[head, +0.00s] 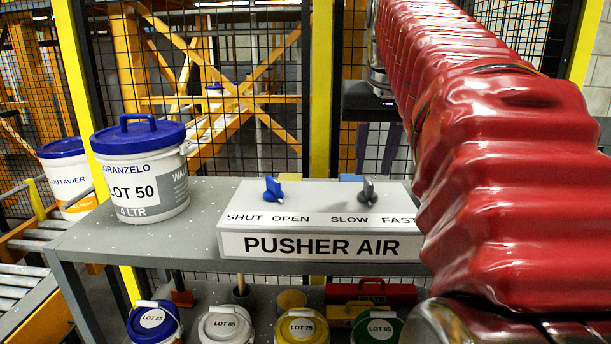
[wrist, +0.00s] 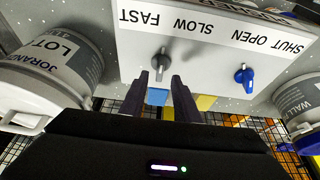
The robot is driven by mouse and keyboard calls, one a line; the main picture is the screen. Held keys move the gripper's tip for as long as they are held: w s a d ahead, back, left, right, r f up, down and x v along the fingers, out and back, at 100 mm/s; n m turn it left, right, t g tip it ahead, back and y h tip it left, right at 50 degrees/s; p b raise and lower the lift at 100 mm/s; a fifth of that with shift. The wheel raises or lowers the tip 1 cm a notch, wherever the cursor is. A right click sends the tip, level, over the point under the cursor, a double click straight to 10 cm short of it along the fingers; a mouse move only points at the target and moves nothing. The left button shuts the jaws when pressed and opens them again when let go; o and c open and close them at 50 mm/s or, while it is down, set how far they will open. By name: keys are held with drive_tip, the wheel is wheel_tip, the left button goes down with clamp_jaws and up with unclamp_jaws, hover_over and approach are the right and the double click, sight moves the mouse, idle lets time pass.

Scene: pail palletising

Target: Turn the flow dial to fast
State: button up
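The flow dial (head: 367,192) is a dark grey knob on the sloping PUSHER AIR panel (head: 300,207), above the words SLOW and FAST. Its exact setting is hard to read. In the upside-down wrist view, the flow dial (wrist: 162,60) is just beyond the fingertips of my gripper (wrist: 167,80). The two dark fingers stand apart with nothing held, and the dial is clear of them. A blue dial (head: 272,190) is at the left, above SHUT and OPEN. In the head view the fingers cannot be made out.
A LOT 50 pail (head: 140,175) stands on the grey bench (head: 85,238) left of the panel. Another pail (wrist: 50,75) shows in the wrist view, hidden by my arm in the head view. Mesh fencing (head: 235,100) rises behind the bench. Several pails sit below.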

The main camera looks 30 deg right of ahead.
sight(369, 181)
drive_tip(key=shift+x, duration=2.25)
drive_tip(key=shift+c, duration=0.6)
clamp_jaws()
